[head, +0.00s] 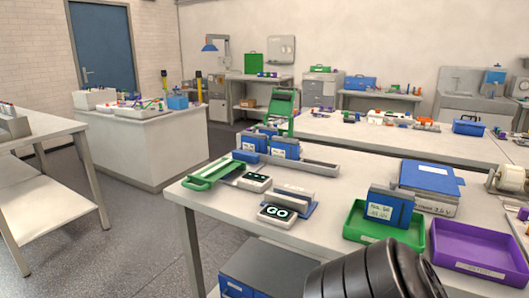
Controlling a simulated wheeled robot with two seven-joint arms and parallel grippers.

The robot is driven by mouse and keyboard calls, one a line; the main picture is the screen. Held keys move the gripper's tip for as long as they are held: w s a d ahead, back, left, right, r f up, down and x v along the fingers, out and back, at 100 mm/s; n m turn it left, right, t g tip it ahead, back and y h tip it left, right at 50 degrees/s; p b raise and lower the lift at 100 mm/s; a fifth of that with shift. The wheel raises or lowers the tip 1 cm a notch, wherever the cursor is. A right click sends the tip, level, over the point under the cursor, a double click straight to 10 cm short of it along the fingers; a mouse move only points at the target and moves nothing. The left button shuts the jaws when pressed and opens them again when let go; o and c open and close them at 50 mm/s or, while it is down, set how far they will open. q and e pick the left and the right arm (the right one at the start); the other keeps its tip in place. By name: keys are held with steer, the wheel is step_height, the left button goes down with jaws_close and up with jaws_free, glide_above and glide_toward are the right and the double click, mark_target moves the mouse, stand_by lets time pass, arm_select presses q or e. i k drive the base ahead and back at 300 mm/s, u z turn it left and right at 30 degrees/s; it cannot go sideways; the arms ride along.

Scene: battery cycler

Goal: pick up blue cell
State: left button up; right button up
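A blue cell with a white handwritten label (379,211) stands upright at the green tray (374,234) on the near table. Several similar blue blocks with white labels (284,147) stand in a grey rack farther back on the same table. I cannot tell from this view which of them are cells of the same kind. Neither of my grippers is in view. A black ribbed part of my own arm fills the bottom right and hides some of the table's front edge.
A purple tray (480,250) stands right of the green tray. A blue-topped box (430,178) lies behind them. Two small devices with dark displays (277,212) (255,182) and a green lever tool (212,174) are to the left.

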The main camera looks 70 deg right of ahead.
mark_target(283, 150)
steer(key=i, duration=1.85)
steer(key=z, duration=1.65)
